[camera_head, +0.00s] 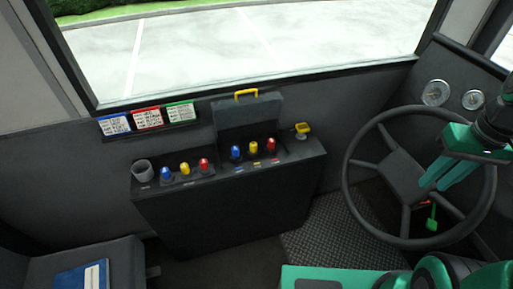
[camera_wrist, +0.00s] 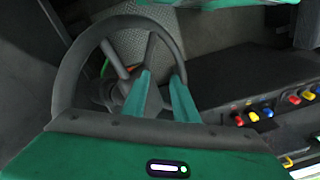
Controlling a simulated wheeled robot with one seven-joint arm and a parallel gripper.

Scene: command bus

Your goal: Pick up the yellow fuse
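Two yellow pegs stand on the dark console, one in the left row (camera_head: 184,169) and one in the right row (camera_head: 253,148), each between a blue and a red peg. I cannot tell which is the fuse. A yellow peg also shows in the wrist view (camera_wrist: 254,116), at the right. My gripper (camera_head: 432,185) is over the steering wheel, well to the right of the console. In the wrist view its two green fingers (camera_wrist: 161,76) are apart with nothing between them.
The steering wheel (camera_head: 348,190) lies beneath my gripper. On the console are a grey cup (camera_head: 142,171), a dark case with a yellow handle (camera_head: 248,110) and a yellow-topped switch (camera_head: 302,128). A seat with a blue book (camera_head: 82,277) is at lower left.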

